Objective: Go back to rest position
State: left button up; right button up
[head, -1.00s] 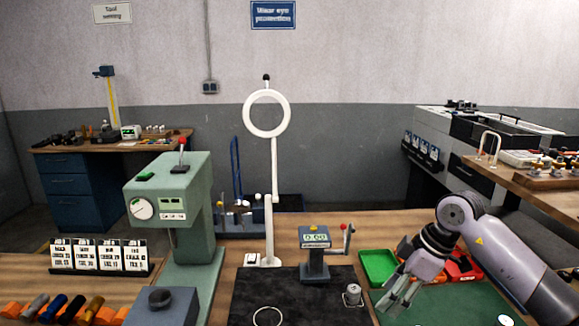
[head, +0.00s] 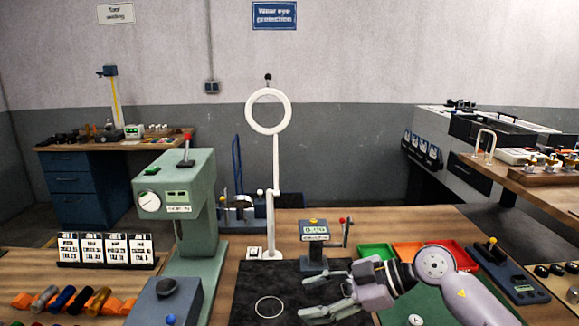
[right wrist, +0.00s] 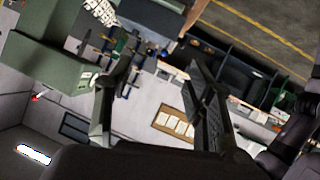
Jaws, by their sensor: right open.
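My right gripper (head: 325,293) is in the head view, low over the right part of the black mat (head: 262,280). It points left, its two fingers are apart and nothing shows between them. In the right wrist view its two fingers (right wrist: 155,100) stand wide apart, with only the tilted room behind them. My left gripper is not in view.
A green press-like machine (head: 190,205) stands left of the mat. Green and red trays (head: 377,253) lie right of the gauge. Orange holders (head: 112,306) are at front left.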

jog(key=s+a+r+t+y, duration=0.2)
jog(key=a+r+y, duration=0.2)
jog(key=a+y, duration=0.1)
jog(key=w+d+r+m+t, duration=0.2)
jog(key=d+r+m+t, duration=0.25)
jog(key=t, duration=0.45)
jog(key=d+f+m+t+h, duration=0.6)
jog(key=d+f+m+h, duration=0.3)
jog(key=d+m+h, duration=0.45)
jog(key=s+d+f+m+g+h, duration=0.2)
jog(key=s+f+g+h, duration=0.25)
jog(key=f, duration=0.45)
jog(key=s+f+n+g, duration=0.2)
jog(key=s+f+g, duration=0.5)
jog(key=s, duration=0.5)
jog(key=s+f+n+g, duration=0.1)
jog(key=s+f+g, duration=0.4)
jog(key=s+f, duration=0.55)
notch_tip(320, 180, down, 25)
jog(key=s, duration=0.3)
jog(key=s+d+f+g, duration=0.2)
jog(key=s+d+f, duration=0.1)
jog(key=s+f, duration=1.3)
jog(key=shift+s+d+y+b, duration=0.15)
jog(key=shift+d+y+b, duration=0.05)
jog(key=shift+y+b, duration=0.15)
